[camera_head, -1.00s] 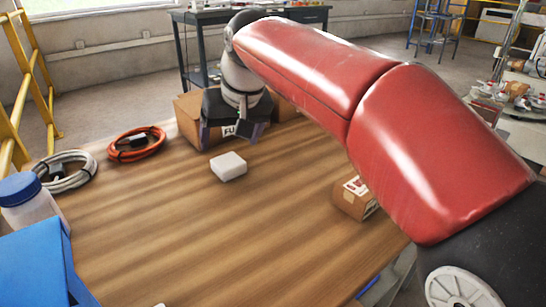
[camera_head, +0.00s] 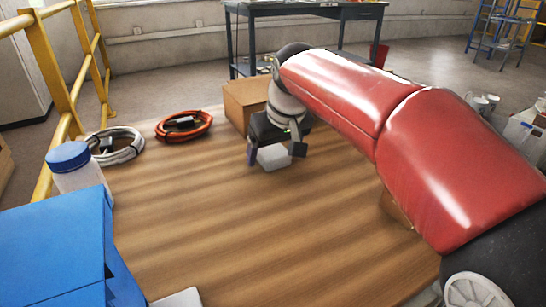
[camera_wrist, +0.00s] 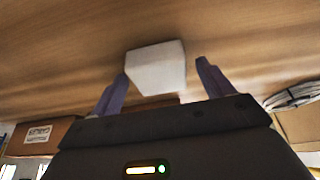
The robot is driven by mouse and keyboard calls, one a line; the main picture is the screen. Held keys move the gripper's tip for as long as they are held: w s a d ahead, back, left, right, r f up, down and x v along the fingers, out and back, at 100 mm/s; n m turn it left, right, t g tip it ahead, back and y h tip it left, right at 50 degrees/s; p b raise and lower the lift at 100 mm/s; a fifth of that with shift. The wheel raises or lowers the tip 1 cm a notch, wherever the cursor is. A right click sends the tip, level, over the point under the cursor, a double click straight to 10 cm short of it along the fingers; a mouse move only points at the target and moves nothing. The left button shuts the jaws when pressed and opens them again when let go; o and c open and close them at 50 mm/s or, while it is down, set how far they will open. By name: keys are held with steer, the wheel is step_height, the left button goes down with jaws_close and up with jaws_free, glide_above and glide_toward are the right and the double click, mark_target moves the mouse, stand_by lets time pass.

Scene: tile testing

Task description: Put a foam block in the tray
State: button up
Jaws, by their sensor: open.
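A white foam block (camera_head: 274,157) sits on the wooden table, just below my gripper (camera_head: 275,151) in the head view. In the wrist view the block (camera_wrist: 156,66) shows between and slightly beyond the two purple fingers of my gripper (camera_wrist: 161,72). The fingers are open, one on each side, with a gap visible at the right finger. I cannot tell whether the left finger touches it. A pale flat thing (camera_head: 180,298) is cut off at the bottom edge of the head view; I cannot tell whether it is the tray or another block.
A blue box (camera_head: 50,245) and a blue-capped bottle (camera_head: 75,172) stand at the left. A white cable coil (camera_head: 122,147), an orange cable coil (camera_head: 185,126) and a cardboard box (camera_head: 243,98) lie along the far side. The middle of the table (camera_head: 230,220) is clear.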

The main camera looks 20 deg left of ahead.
steer(key=c, duration=1.1)
steer(key=shift+r, duration=0.15)
